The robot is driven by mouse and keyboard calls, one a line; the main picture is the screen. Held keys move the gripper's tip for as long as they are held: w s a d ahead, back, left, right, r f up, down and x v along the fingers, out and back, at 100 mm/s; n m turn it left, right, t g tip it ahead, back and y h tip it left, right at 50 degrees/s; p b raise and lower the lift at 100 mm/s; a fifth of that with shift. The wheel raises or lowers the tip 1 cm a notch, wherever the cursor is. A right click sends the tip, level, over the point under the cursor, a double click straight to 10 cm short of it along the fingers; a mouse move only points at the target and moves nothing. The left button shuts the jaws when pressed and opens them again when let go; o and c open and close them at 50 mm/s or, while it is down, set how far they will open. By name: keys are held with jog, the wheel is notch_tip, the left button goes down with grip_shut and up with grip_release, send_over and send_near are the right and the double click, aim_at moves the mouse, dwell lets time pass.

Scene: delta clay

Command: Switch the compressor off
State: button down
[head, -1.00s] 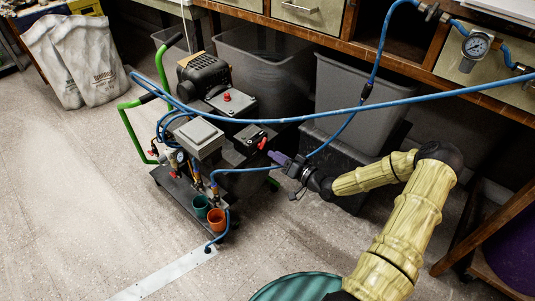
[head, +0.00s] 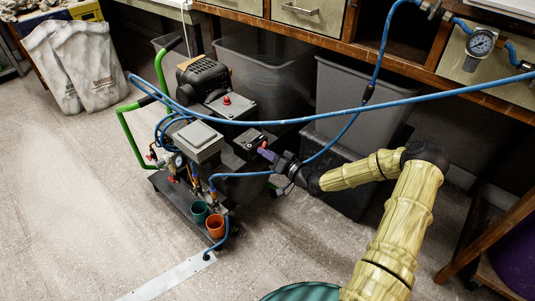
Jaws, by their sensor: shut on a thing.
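The compressor (head: 203,77) stands on a dark wheeled cart with green handles, left of centre in the head view. On its near right side is a dark box (head: 248,141) with a red lever (head: 262,145) sticking out to the right. A grey box (head: 198,141) sits on the front of the cart.
A blue hose (head: 300,118) crosses above the cart and my gripper. Grey bins (head: 355,100) stand behind under the workbench. A teal cup (head: 199,211) and an orange cup (head: 215,225) sit at the cart's front.

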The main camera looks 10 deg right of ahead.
jog(key=shift+n+p, duration=0.35)
jog(key=shift+n, duration=0.15)
jog(key=n+p, duration=0.5)
jog(key=n, duration=1)
jog(key=shift+a+r, duration=0.1)
jog(key=shift+a, duration=0.05)
dwell(0.4)
jog(key=c, duration=1.5)
grip_release()
